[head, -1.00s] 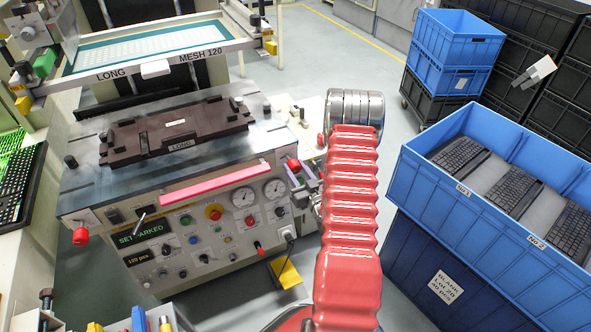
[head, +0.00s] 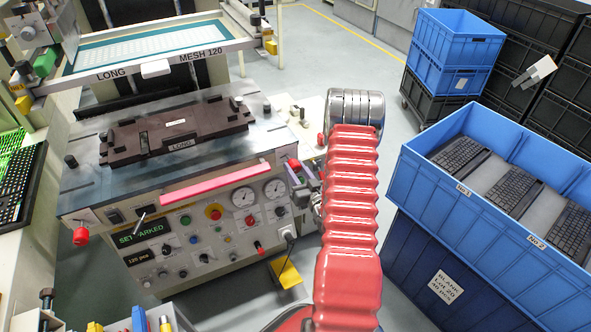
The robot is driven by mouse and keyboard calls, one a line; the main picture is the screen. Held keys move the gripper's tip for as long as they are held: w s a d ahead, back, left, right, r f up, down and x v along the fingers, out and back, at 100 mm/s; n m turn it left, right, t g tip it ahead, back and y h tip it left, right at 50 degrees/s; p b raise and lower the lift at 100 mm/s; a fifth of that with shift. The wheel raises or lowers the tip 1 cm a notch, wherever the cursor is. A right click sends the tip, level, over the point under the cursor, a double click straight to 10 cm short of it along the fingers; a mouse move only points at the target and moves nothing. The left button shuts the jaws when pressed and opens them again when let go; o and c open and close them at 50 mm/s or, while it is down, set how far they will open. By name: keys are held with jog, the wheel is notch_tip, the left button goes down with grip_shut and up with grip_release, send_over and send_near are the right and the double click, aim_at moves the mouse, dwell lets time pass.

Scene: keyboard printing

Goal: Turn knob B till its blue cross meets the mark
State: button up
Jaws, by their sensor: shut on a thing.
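My gripper (head: 302,182) is at the right front corner of the printing machine, partly behind my red-sleeved arm. Its grey-purple fingers are shut on a small knob there, which they mostly hide. A red knob (head: 293,164) shows just above the fingers. Another red knob (head: 80,236) sticks out at the left front corner. I cannot read a letter B on any knob. The blue cross and its mark are hidden or too small to see.
The machine's front panel (head: 205,256) carries dials, buttons and a green display reading "SET", partly covered by a lever. A dark fixture (head: 128,152) labelled LONG lies on the machine bed. A blue crate (head: 455,205) of keyboards stands right of my arm.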

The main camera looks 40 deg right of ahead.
jog(key=o, duration=1)
jog(key=shift+o, duration=0.2)
jog(key=shift+s, duration=0.1)
jog(key=v, duration=1.3)
jog(key=shift+s+a, duration=0.15)
jog(key=shift+s, duration=0.15)
